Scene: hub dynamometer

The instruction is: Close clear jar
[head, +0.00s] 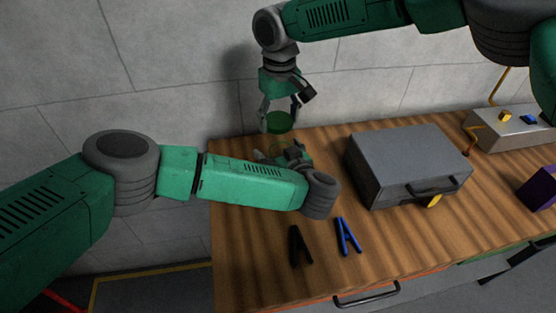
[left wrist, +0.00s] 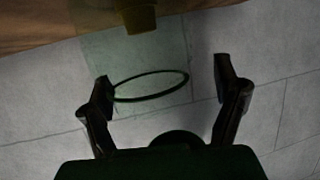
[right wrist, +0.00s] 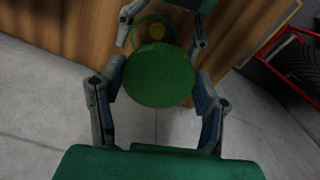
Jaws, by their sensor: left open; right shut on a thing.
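A round green lid (head: 279,123) is held between the fingers of my right gripper (head: 279,112), above the back left of the table. The lid (right wrist: 160,76) fills the space between the fingers in the right wrist view. The clear jar (head: 279,148) is see-through and hard to make out just below the lid. Its dark round rim (left wrist: 150,86) shows in the left wrist view, with a yellowish thing (left wrist: 138,17) at its far end. My left gripper (left wrist: 163,78) is open, with a finger on either side of the jar's rim. The lid is apart from the jar.
A grey case (head: 400,160) with a handle stands right of the jar. A black (head: 299,246) and a blue (head: 347,237) A-shaped piece lie in front. A grey box (head: 510,127) and a purple block (head: 540,189) are farther right. A wall stands behind.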

